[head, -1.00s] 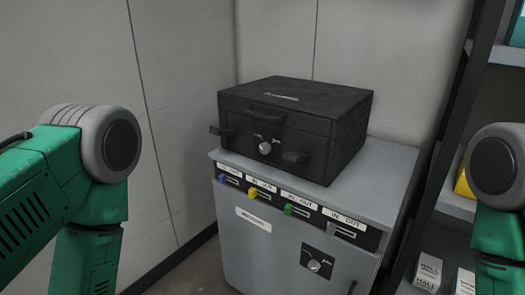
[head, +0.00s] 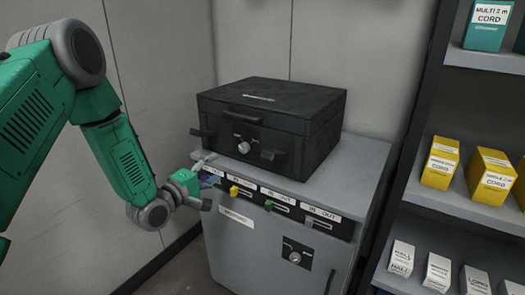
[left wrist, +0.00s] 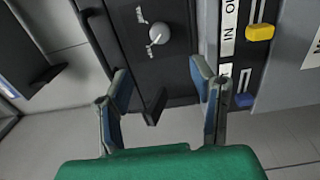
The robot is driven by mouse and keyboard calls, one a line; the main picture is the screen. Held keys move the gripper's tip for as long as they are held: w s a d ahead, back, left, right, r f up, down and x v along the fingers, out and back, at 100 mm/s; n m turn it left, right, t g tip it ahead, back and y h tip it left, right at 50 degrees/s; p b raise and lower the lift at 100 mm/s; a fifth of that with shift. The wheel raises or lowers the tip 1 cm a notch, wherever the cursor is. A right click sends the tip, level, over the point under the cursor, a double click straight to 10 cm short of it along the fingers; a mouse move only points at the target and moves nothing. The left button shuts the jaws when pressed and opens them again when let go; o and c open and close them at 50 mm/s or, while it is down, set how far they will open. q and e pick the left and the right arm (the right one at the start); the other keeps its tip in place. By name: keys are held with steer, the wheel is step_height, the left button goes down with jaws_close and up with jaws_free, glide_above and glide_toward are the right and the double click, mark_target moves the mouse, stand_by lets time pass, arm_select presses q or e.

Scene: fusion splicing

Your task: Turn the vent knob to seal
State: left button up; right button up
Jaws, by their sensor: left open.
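A black case (head: 270,130) with a closed lid stands on a grey cabinet (head: 365,160). A round silver knob (head: 243,147) with small labels, too small to read, is on the case's front between two latches; it also shows in the left wrist view (left wrist: 158,34). A second silver knob (head: 295,257) is on the cabinet front; I cannot tell by label which is the vent knob. My left gripper (head: 205,182) is open and empty at the cabinet's upper left front, below and left of the case knob, touching neither knob. In the wrist view its fingers (left wrist: 160,85) stand apart.
Coloured plugs sit in the cabinet's port strip, including a yellow plug (head: 234,190) and a green plug (head: 268,205); a blue plug (left wrist: 243,99) is near a finger. The case's left latch (head: 203,133) sticks out. A shelf with boxes (head: 440,160) stands at right.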

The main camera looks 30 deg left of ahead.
mark_target(242, 150)
arm_select(q)
steer(key=w, duration=0.4)
steer(key=w+b, duration=0.1)
steer(key=w, duration=0.3)
steer(key=w+d, duration=0.1)
steer(key=w, duration=0.3)
steer(key=shift+f+b, duration=0.15)
steer(key=shift+b, duration=0.25)
steer(key=shift+w, duration=0.65)
steer(key=c, duration=1.1)
